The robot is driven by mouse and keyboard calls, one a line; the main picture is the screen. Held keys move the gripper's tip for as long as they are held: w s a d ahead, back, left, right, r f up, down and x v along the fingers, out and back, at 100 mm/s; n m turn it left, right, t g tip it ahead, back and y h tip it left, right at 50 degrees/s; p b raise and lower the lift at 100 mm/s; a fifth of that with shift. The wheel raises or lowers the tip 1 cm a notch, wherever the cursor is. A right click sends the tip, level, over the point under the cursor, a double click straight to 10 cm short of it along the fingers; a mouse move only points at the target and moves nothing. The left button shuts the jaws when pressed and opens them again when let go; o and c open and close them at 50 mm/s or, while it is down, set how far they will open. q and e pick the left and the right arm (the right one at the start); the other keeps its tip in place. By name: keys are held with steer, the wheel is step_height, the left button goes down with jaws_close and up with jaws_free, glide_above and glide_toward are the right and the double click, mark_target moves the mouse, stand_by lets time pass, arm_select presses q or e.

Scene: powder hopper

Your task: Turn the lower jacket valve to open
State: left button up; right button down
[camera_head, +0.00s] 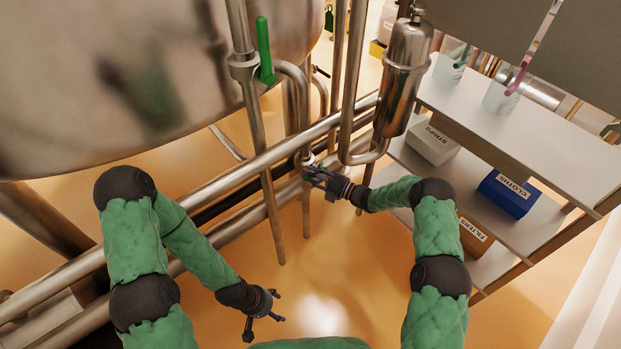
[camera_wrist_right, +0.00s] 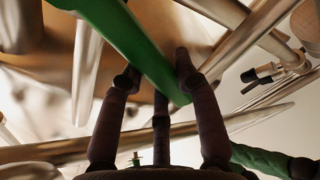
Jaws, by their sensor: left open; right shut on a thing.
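The lower jacket valve (camera_head: 306,160) sits on a thin steel pipe near the middle of the head view, mostly hidden by my right gripper (camera_head: 312,174). In the right wrist view its green lever (camera_wrist_right: 130,45) runs slantwise from the upper left between the fingers of my right gripper (camera_wrist_right: 157,78). The right gripper is shut on this lever near its end. My left gripper (camera_head: 264,314) is open and empty, low over the floor and well away from the valve.
Another valve with a green lever (camera_head: 264,50) sits higher on a pipe beside the large steel vessel (camera_head: 120,80). Thick horizontal pipes (camera_head: 250,168) cross behind the grippers. A steel filter housing (camera_head: 402,75) and a shelf (camera_head: 480,120) with labelled boxes stand right.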

steer(key=shift+w+d+r+m, duration=0.2)
steer(key=shift+r+m, duration=0.15)
steer(key=shift+m, duration=0.25)
steer(key=c, duration=0.9)
jaws_free()
steer(key=v, duration=1.2)
steer(key=shift+f, duration=0.1)
steer(key=shift+a, duration=0.1)
